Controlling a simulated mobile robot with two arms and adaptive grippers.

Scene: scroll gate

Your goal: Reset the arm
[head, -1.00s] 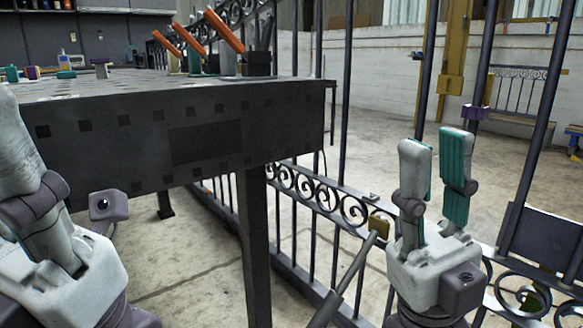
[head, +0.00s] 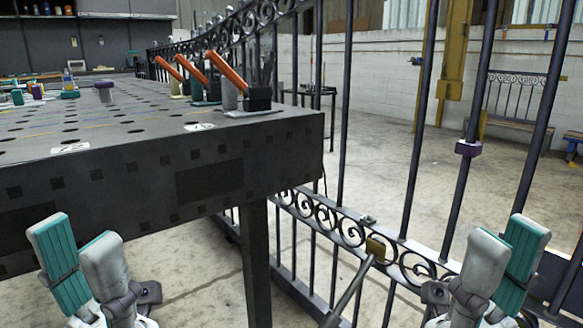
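My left gripper (head: 75,236) is at the lower left, in front of the dark worktable's side. Its two grey fingers with teal pads stand upright and apart, with nothing between them. My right gripper (head: 510,236) is at the lower right, in front of the metal gate (head: 320,215). Its fingers point up and are also apart, holding nothing. The rest of both arms is mostly cut off by the bottom edge. A brass-coloured block (head: 375,249) sits on the gate's scroll band, left of my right gripper, with a grey rod running down from it.
The dark perforated worktable (head: 210,180) fills the left, with its leg (head: 256,265) near the centre. Orange-handled clamps (head: 226,70) stand on its far right. A purple block (head: 468,148) is on a gate bar. A bench (head: 522,122) stands behind; open floor lies beyond the gate.

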